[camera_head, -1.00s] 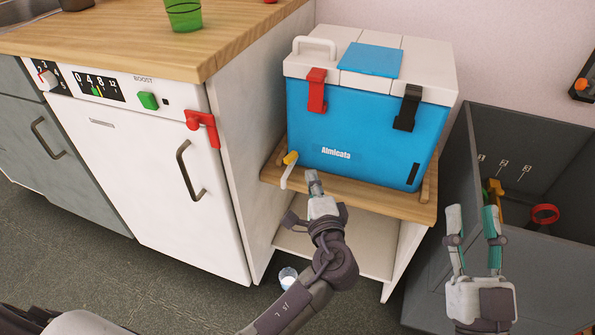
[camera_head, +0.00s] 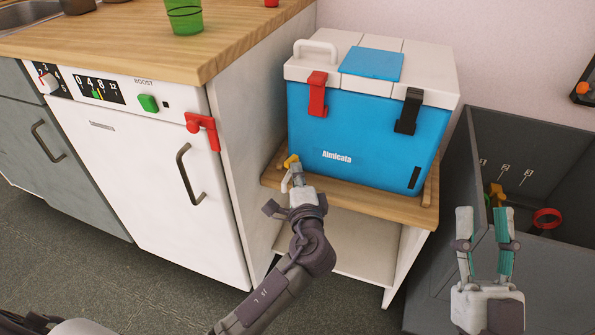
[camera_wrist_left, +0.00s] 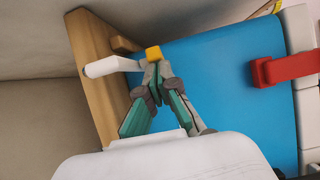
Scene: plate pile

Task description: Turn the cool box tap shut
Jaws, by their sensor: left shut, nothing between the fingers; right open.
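The blue cool box (camera_head: 355,135) with a white lid stands on a wooden-topped stand. Its tap has a yellow part (camera_head: 291,160) and a white spout or lever (camera_head: 285,182), low at the box's left end. The yellow part (camera_wrist_left: 153,53) and white part (camera_wrist_left: 113,66) also show in the left wrist view. My left gripper (camera_head: 295,170) is shut and empty, its fingertips (camera_wrist_left: 157,72) right at the yellow part; I cannot tell whether they touch it. The gripper partly hides the tap in the head view. My right gripper (camera_head: 483,215) is open and empty, off to the right.
A white dishwasher (camera_head: 130,160) with a red lever (camera_head: 203,130) stands left of the stand's wooden top (camera_head: 385,203). A grey open bin (camera_head: 455,240) holding a red ring (camera_head: 546,218) is at the right. A green cup (camera_head: 184,16) stands on the counter.

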